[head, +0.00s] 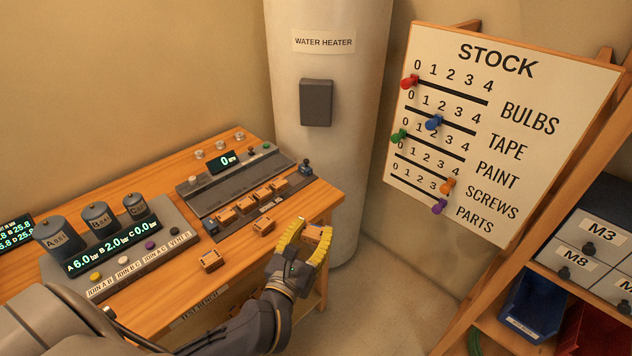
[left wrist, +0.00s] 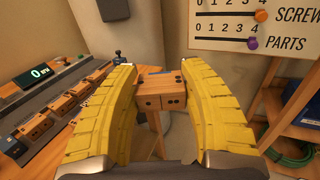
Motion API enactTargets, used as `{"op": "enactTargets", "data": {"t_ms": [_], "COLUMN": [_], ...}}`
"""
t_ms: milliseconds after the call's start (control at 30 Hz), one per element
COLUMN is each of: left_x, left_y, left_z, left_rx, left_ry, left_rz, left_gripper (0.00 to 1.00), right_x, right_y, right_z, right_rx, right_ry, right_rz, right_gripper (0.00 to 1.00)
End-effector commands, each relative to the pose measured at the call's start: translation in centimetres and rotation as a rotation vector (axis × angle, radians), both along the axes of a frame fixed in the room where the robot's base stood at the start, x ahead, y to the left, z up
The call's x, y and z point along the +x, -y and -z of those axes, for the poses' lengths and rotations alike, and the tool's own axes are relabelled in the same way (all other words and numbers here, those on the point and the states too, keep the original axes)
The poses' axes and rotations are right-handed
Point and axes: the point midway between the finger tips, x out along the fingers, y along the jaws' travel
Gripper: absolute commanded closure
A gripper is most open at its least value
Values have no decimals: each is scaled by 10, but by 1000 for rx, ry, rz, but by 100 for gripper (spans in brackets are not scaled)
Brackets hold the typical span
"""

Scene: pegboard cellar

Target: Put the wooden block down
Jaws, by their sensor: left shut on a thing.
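My left gripper (head: 306,236) has yellow ridged fingers and is shut on a wooden block (head: 314,234). In the head view the gripper and block are at the right front edge of the wooden bench (head: 322,205); the gap below the block is hard to judge. Two similar loose blocks lie on the bench, one to the left (head: 211,260) and one nearer the tray (head: 263,227). My right gripper is not in view.
A dark tray (head: 217,232) holds a row of several blocks, with a joystick (head: 305,167) at its right end. A canister console (head: 115,262) fills the left. A water heater (head: 335,90) and stock board (head: 480,150) stand beyond the bench.

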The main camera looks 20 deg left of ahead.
Motion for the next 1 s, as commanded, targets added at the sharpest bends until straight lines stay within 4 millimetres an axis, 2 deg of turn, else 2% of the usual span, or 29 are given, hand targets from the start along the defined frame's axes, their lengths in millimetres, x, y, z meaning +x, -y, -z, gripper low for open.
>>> {"op": "enactTargets", "data": {"t_ms": [167, 300, 500, 600, 800, 1000], "left_x": [38, 72, 106, 116, 127, 131], "left_y": [-32, -70, -118, -134, -151, -155], "left_z": [-15, -32, -56, -66, -78, -84], "left_rx": [-9, -12, -10, -7, -3, -1], "left_ry": [5, 5, -1, -2, -2, -1], "left_rz": [-178, -388, -694, -825, -1008, -1094], "left_gripper": [78, 78, 78, 78, 78, 78], "right_x": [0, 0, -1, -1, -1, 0], "right_y": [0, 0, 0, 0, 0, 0], "right_z": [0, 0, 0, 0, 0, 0], "right_rx": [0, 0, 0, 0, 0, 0], "right_ry": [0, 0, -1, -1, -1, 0], "right_rz": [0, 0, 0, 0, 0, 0], "right_gripper": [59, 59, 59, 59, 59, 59]}}
